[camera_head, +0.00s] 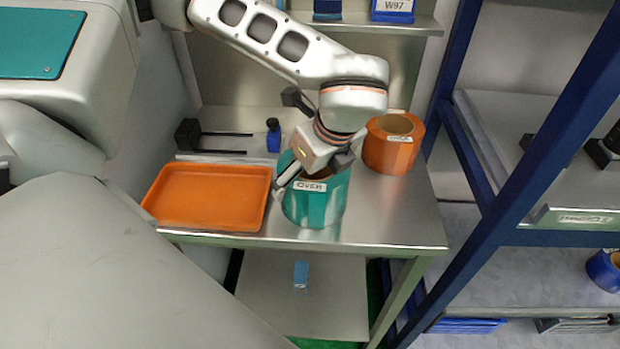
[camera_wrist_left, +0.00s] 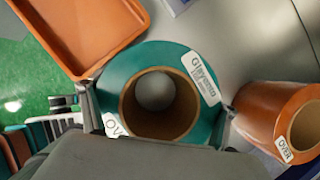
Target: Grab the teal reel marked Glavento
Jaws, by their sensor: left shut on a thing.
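In the left wrist view my left gripper (camera_wrist_left: 158,118) hides the near part of the reel. My right gripper is not in view.
An orange reel (camera_head: 392,146) stands close behind to the right; it also shows in the left wrist view (camera_wrist_left: 262,105). An orange tray (camera_head: 205,197) lies just left of the teal reel. A small blue bottle (camera_head: 273,136) stands behind. Blue shelving posts (camera_head: 520,150) rise to the right.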

